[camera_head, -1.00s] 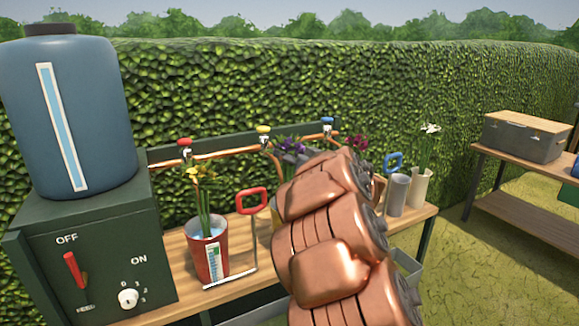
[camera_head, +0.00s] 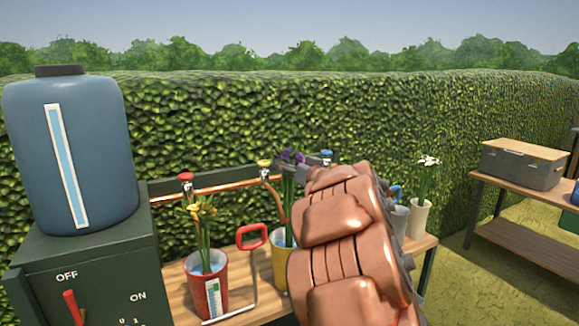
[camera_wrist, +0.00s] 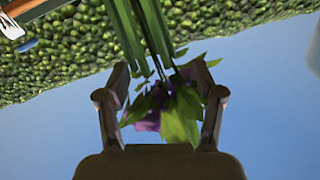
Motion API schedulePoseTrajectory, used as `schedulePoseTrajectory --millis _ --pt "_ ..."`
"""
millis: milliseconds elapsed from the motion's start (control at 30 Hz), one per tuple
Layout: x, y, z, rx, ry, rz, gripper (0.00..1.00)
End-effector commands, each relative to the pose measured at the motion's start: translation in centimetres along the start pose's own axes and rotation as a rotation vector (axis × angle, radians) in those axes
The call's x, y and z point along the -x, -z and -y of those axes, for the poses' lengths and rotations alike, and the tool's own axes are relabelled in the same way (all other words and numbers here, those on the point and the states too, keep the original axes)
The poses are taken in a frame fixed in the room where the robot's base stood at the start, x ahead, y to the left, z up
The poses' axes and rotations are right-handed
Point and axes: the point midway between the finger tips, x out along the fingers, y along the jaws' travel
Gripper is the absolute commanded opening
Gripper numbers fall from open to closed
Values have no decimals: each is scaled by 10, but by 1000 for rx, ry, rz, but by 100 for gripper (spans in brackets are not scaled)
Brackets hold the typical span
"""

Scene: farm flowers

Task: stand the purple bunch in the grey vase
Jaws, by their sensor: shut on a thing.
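The purple bunch (camera_head: 291,156) is in my gripper (camera_head: 297,164), with its green stems hanging down over the yellow bucket. In the wrist view, purple petals and leaves (camera_wrist: 180,118) show between the two fingers of my gripper (camera_wrist: 160,105), and the stems run to the top of the picture. Whether the stem ends are inside the yellow bucket or in front of it I cannot tell. The grey vase (camera_head: 400,220) stands on the bench to the right, partly hidden by my arm; its mouth looks empty.
A red bucket (camera_head: 208,290) with yellow flowers and the yellow bucket (camera_head: 279,265) stand on the bench. A cream vase (camera_head: 419,219) with white flowers is right of the grey vase. A pipe with taps (camera_head: 264,164) runs behind. My arm hides the middle of the bench.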

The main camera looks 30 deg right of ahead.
Motion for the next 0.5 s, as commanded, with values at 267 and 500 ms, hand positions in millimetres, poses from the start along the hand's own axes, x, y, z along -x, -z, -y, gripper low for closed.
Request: schedulePoseTrajectory --millis 267,500 --pt "0 29 8 -1 1 -2 0" --pt "0 48 12 -1 1 -2 0"
